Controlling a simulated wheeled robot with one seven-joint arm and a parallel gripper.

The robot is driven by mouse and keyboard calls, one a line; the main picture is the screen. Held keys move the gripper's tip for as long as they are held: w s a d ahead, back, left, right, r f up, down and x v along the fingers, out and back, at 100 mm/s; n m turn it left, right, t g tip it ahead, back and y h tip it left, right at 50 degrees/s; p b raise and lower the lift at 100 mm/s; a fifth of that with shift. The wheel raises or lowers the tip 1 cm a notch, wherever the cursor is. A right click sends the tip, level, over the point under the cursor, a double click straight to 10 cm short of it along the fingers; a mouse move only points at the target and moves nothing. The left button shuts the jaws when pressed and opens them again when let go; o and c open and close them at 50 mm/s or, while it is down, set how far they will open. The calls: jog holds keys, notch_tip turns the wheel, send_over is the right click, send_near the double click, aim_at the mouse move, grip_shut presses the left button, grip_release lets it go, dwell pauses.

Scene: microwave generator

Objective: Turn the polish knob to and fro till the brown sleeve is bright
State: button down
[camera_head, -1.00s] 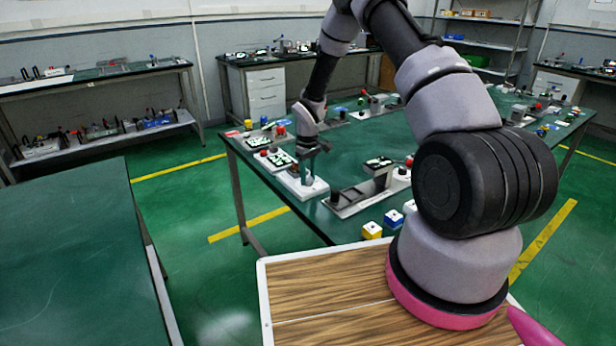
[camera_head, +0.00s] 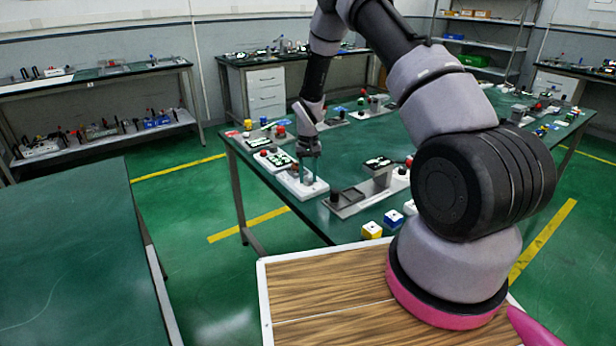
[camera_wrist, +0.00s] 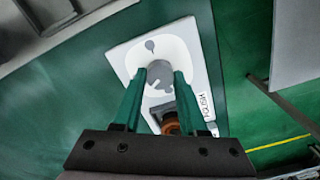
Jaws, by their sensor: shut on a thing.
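The grey polish knob (camera_wrist: 160,76) stands on a white plate (camera_wrist: 201,62) printed with the word POLISH, in the wrist view. My gripper (camera_wrist: 161,80) has one green finger on each side of the knob and is shut on it. The brown sleeve (camera_wrist: 171,124) sits in a dark holder below the knob, partly hidden by my gripper; it looks orange-brown, and its shine is hard to judge. In the head view my gripper (camera_head: 308,178) points down at the white unit (camera_head: 291,183) near the left edge of the green table; the knob is too small to make out there.
A grey fixture (camera_head: 350,208) stands to the right of the white unit. Yellow (camera_head: 371,231) and blue (camera_head: 392,219) blocks lie near the front table edge. Another white unit (camera_head: 263,163) with a red button is behind.

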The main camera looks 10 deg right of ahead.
aim_at(308, 178)
jog(key=m, duration=0.5)
jog(key=shift+m, duration=0.3)
jog(key=shift+d, duration=0.1)
dwell(0.3)
jog(key=shift+c, duration=2.2)
grip_release()
jog(key=shift+r, duration=0.1)
notch_tip(308, 178, up, 11)
jog(key=shift+f, duration=0.2)
